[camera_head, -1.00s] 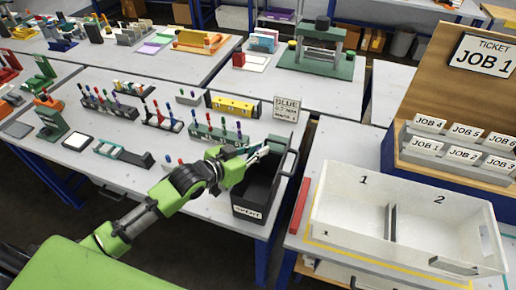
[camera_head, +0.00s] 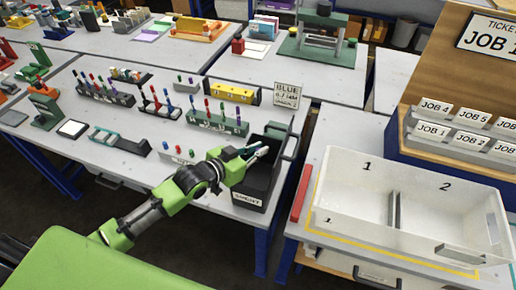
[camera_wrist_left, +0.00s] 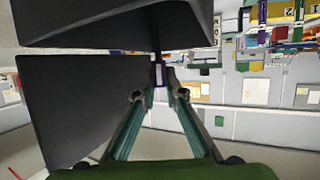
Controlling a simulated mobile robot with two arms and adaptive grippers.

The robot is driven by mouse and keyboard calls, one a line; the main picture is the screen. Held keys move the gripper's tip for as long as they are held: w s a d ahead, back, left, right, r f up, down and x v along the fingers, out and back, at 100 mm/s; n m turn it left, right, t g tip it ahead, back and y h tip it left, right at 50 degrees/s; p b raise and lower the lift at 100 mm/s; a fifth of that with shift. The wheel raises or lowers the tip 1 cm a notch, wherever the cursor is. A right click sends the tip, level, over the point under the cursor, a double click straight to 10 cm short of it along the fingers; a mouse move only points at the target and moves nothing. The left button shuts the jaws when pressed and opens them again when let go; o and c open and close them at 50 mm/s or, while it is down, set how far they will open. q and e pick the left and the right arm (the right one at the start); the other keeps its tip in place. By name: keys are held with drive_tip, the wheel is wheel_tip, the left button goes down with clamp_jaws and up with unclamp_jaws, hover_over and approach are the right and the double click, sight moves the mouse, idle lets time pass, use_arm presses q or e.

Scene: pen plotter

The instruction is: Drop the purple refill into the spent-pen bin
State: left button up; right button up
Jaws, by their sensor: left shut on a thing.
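The spent-pen bin (camera_head: 254,185) is a black open box with a "SPENT" label, at the front right corner of the workbench. My left gripper (camera_head: 262,151) is over the bin's opening in the head view. In the left wrist view my left gripper (camera_wrist_left: 158,92) is shut on the purple refill (camera_wrist_left: 159,74), a small purple piece with a pale patch and a thin dark stem. The bin's dark walls (camera_wrist_left: 75,108) stand close beside and above it in that picture. In the head view the refill is too small to make out. My right gripper is not in view.
A pen rack (camera_head: 218,122) and a yellow block (camera_head: 232,93) stand behind the bin. A "BLUE" sign (camera_head: 288,95) stands at the bench's right edge. A white two-compartment tray (camera_head: 350,215) is on the table to the right, across a narrow gap.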

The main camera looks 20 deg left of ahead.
use_arm(q)
drive_tip(key=o, duration=0.8)
drive_tip(key=shift+o, duration=0.2)
drive_tip(key=v, duration=1.2)
